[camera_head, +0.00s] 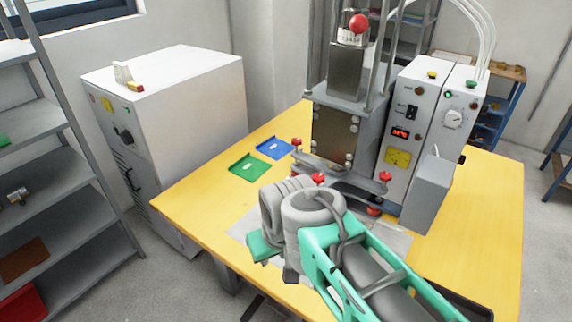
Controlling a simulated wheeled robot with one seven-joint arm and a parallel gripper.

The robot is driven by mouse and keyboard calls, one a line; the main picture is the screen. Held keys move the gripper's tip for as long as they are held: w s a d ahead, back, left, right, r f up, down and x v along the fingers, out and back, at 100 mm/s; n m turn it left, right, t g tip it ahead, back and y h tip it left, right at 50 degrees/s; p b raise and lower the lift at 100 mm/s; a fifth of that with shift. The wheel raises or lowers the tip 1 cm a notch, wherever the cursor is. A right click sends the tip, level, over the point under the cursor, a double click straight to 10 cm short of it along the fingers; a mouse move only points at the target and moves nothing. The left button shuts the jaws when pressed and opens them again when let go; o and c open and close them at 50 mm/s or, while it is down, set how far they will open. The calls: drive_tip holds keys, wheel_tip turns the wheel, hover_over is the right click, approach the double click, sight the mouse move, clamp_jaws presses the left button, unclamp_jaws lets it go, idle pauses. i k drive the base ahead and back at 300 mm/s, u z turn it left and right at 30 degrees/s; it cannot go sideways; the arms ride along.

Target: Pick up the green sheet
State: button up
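The green sheet (246,172) lies flat on the yellow table (190,203), left of the press and next to the blue sheet. It has a small pale mark on it. My arm reaches in from the lower right. My gripper (291,275) is at its end, low over the front part of the table, nearer to me than the green sheet and to its right. The gripper is apart from the sheet. Its fingers are mostly hidden by my wrist, so I cannot tell whether they are open or shut.
A blue sheet (274,149) lies just behind and right of the green one. The welding press (335,135) with red knobs and a grey control box (404,130) stand on the right. A white cabinet (190,105) stands beyond the table's left edge. Grey shelves (62,200) stand far left.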

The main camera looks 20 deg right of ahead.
sight(248, 167)
drive_tip(key=u, duration=0.9)
drive_tip(key=k, duration=1.15)
drive_tip(key=u, duration=1.05)
drive_tip(key=i, duration=0.65)
drive_tip(key=z, duration=0.55)
drive_tip(key=i, duration=2.4)
drive_tip(key=z, duration=1.3)
drive_tip(key=i, duration=1.1)
drive_tip(key=z, duration=1.55)
drive_tip(key=i, duration=0.6)
drive_tip(key=z, duration=0.5)
